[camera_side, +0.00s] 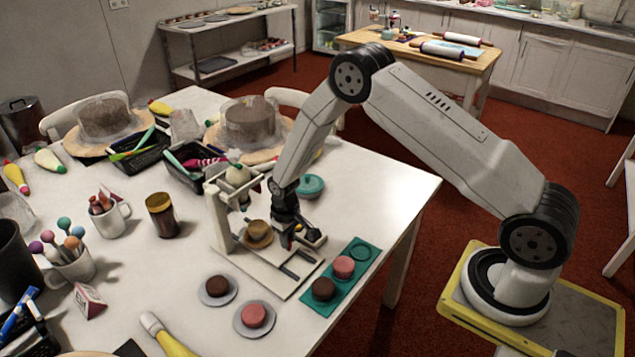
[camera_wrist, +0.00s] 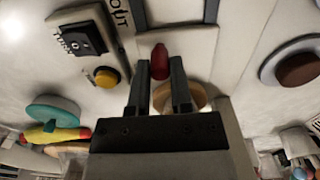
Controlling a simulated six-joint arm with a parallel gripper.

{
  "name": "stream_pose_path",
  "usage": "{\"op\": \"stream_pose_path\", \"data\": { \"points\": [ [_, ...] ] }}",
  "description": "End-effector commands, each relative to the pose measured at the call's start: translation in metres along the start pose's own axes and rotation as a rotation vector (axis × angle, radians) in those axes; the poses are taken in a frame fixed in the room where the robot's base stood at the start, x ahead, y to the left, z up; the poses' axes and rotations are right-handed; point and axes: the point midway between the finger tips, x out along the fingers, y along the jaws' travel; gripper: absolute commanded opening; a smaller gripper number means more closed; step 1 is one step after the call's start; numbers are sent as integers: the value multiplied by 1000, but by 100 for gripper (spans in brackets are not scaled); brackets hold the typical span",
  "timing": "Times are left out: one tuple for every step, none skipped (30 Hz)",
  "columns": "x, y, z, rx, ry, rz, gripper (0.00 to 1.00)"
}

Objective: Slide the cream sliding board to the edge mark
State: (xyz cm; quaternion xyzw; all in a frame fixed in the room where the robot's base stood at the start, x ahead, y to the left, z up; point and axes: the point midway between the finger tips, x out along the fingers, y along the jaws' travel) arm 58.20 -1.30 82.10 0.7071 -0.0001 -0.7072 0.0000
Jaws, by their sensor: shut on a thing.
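My gripper (camera_side: 287,240) points down over the cream station on the white table. In the wrist view its two dark fingers (camera_wrist: 160,85) are shut on a small red knob (camera_wrist: 160,62). The cream sliding board (camera_side: 270,270) appears to be the flat pale piece with dark slots at the station's front; I cannot tell its exact outline from the base. A small brown cake (camera_side: 258,230) sits on a tan disc beside the gripper, under the upright frame (camera_side: 220,215). The tan disc (camera_wrist: 187,97) shows partly behind the fingers in the wrist view. I cannot make out the edge mark.
A teal tray (camera_side: 345,278) with a dark and a pink cake lies right of the station. Two grey discs (camera_side: 218,301) with cakes stand in front. A black box (camera_wrist: 82,40) with an orange button (camera_wrist: 105,77) is close to the gripper.

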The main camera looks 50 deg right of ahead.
Motion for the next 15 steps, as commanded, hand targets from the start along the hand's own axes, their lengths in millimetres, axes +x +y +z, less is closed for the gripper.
{"op": "stream_pose_path", "data": {
  "points": [
    [-1, 0, -3, 0, 3, 0, 0],
    [0, 0, -4, 0, 2, 0, 0],
    [0, 0, -6, 0, 2, 0, 0],
    [0, 0, -7, 0, 2, 0, 0],
    [0, 0, -9, 0, 3, 0, 0],
    [0, 0, -11, 0, 4, 0, 0],
    [0, 0, -12, 0, 3, 0, 0],
    [0, 0, -13, 0, 3, 0, 0],
    [-1, 0, -15, 0, 3, 0, 0],
    [-1, 0, -16, 0, 3, 0, 0],
    [-1, 0, -18, 0, 3, 0, 0],
    [-1, 0, -19, 0, 3, 0, 0],
    [0, 0, -20, 0, 3, 0, 0],
    [0, 0, -22, 0, 3, 0, 0],
    [0, 0, -23, 0, 4, 0, 0]
  ]
}}
